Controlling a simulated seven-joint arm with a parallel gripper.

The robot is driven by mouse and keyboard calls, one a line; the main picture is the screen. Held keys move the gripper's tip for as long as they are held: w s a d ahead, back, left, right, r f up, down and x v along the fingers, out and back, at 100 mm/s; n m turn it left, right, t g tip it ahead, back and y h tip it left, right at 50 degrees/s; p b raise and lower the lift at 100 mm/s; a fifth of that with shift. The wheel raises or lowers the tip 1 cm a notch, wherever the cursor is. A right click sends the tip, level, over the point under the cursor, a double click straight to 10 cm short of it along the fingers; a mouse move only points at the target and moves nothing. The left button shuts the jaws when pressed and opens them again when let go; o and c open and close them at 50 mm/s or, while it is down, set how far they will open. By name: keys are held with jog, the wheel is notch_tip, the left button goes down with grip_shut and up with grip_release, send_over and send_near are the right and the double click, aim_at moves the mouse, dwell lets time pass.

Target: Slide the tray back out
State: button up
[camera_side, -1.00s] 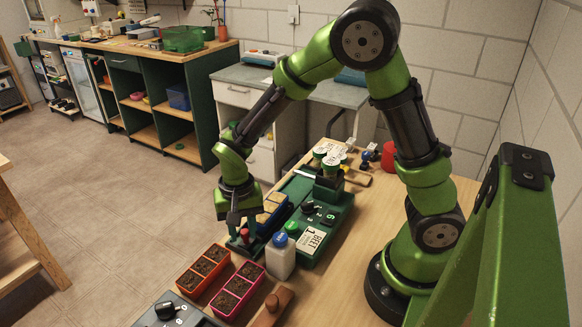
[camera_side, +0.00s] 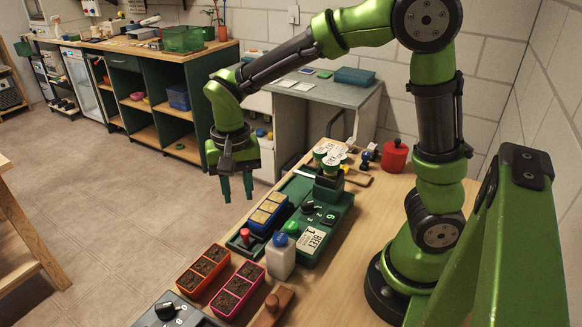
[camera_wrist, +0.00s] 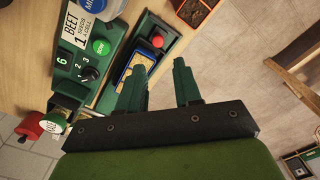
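The blue tray (camera_side: 268,213) with tan cells lies in the channel of the green seeder (camera_side: 330,222), beside its dial panel. It also shows in the wrist view (camera_wrist: 125,72), partly hidden behind my finger. A red knob (camera_side: 245,234) stands on the dark green piece at the tray's near end; it also shows in the wrist view (camera_wrist: 157,41). My gripper (camera_side: 236,198) is open and empty, raised above and left of the tray. In the wrist view my two green fingers (camera_wrist: 158,78) are apart with nothing between them.
An orange-red soil tray (camera_side: 203,271) and a pink soil tray (camera_side: 237,290) lie near the front. A white bottle (camera_side: 281,258) with a blue cap stands close to the seeder's near end. A red jar (camera_side: 395,156) stands at the back. Open floor lies left of the bench.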

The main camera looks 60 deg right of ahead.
notch_tip(320, 180, up, 6)
jog(key=shift+f, duration=0.1)
dwell(0.4)
jog(key=s+d+r+n+t+y, duration=0.1)
jog(key=s+r+n+t, duration=0.1)
jog(key=s, duration=0.4)
jog(key=s+d+r+n+t+y, duration=0.1)
jog(key=s+d+n+t, duration=0.1)
jog(key=s+t, duration=0.3)
jog(key=shift+s+d+r+n, duration=0.2)
jog(key=shift+s+r+n, duration=0.2)
jog(key=shift+n, duration=0.1)
